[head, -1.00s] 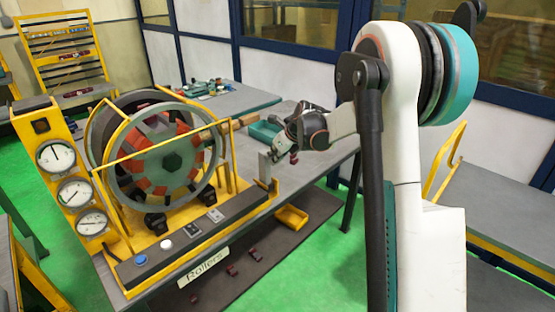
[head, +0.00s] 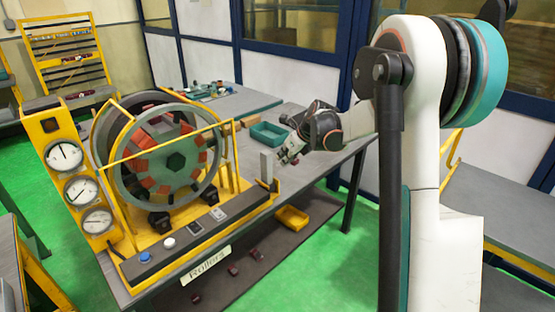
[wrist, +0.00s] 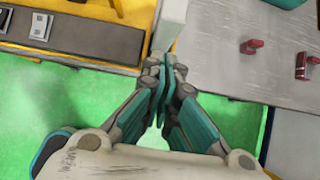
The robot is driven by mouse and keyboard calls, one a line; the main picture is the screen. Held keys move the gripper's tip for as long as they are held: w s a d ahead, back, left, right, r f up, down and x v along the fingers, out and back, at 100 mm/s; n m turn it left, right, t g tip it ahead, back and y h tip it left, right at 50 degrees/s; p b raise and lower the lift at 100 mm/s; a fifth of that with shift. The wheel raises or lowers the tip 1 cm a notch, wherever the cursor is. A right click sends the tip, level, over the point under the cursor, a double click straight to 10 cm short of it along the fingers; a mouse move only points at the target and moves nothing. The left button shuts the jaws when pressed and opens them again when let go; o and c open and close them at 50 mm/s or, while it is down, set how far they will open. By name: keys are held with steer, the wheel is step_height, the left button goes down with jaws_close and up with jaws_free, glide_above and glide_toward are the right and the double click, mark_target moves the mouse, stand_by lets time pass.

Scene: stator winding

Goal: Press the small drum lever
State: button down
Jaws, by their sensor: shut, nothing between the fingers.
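A grey upright lever (head: 266,166) stands at the right end of the dark control panel, beside the large drum (head: 176,162). In the wrist view the pale grey lever (wrist: 172,24) comes in from the top, just beyond my fingertips. My gripper (head: 284,158) is right of the lever in the head view, close to it. In the wrist view my gripper (wrist: 163,68) has its teal fingers together and empty. Contact between the fingertips and the lever cannot be told for sure.
Three gauges (head: 80,189) stand left of the drum. Panel buttons (head: 168,243) lie in front of it. A teal bin (head: 270,133) is on the table behind my gripper. Red parts (wrist: 252,46) lie on the table to the right in the wrist view. A yellow bin (head: 292,217) sits below.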

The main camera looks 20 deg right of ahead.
step_height(320, 180, up, 8)
steer(key=s+p, duration=0.1)
steer(key=shift+s+d+r+p, duration=0.15)
steer(key=shift+s+d+p, duration=0.15)
steer(key=shift+d+p, duration=0.1)
steer(key=s+a+r+n+b, duration=0.1)
steer(key=s+a+r+n, duration=0.2)
steer(key=s+a+n, duration=0.5)
steer(key=s+a+r+n+b, duration=0.1)
steer(key=s+a+r+n, duration=0.3)
steer(key=s+a+n, duration=0.45)
steer(key=s+a+f+n+h+b, duration=0.1)
steer(key=s+f+n, duration=0.4)
steer(key=s+n, duration=0.2)
steer(key=s+a+f+n+h+b, duration=0.1)
steer(key=s+f+n, duration=0.4)
steer(key=s+n, duration=0.3)
steer(key=shift+s+a+t, duration=0.2)
steer(key=shift+s+t, duration=0.1)
steer(key=shift+s, duration=1.7)
